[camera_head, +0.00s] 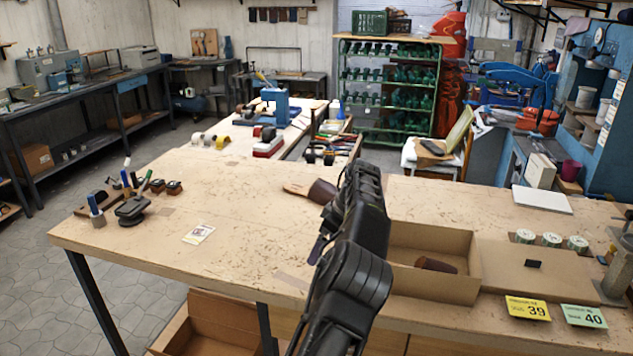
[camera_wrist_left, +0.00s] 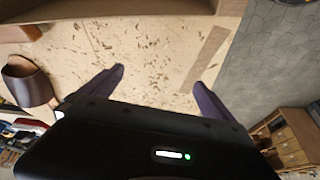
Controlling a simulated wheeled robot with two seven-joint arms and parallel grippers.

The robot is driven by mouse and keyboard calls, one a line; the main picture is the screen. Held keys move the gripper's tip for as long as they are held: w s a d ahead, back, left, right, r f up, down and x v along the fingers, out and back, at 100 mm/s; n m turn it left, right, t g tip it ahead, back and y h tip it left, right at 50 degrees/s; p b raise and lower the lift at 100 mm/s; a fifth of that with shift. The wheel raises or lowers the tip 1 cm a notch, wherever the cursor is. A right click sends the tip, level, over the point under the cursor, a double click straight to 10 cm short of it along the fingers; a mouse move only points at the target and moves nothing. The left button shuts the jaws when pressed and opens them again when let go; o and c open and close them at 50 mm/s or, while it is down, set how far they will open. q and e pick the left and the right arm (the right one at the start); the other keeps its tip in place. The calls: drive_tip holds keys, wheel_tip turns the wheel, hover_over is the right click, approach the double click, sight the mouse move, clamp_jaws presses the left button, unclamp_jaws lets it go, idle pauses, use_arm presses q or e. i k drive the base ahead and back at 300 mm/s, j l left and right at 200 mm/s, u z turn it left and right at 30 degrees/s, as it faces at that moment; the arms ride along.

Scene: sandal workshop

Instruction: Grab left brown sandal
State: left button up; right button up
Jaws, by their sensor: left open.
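A brown sandal with a tan sole and a dark brown strap (camera_head: 323,191) lies on the wooden table, just beyond my left arm, which partly covers it. It also shows at the left edge of the left wrist view (camera_wrist_left: 30,84). My left gripper (camera_wrist_left: 158,84) is open, with bare tabletop between its purple fingers. The sandal is off to one side, not between them. In the head view my left gripper (camera_head: 318,247) is mostly hidden behind its own arm. Another brown sandal (camera_head: 436,265) lies partly visible inside an open cardboard box. My right gripper is not in view.
The open cardboard box (camera_head: 471,289) stands right of my left arm, beside its lid (camera_head: 540,270). Yellow 39 (camera_head: 527,308) and green 40 (camera_head: 583,316) cards lie in front. Tools (camera_head: 133,207) and a small card (camera_head: 198,234) lie left. The table's middle left is clear.

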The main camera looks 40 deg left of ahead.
sight(322, 192)
drive_tip(key=i+j, duration=0.3)
drive_tip(key=j, duration=0.15)
drive_tip(key=i+j, duration=0.3)
drive_tip(key=j, duration=0.15)
drive_tip(key=i+j, duration=0.3)
drive_tip(key=j, duration=0.15)
drive_tip(key=k+j, duration=0.15)
drive_tip(key=j, duration=0.2)
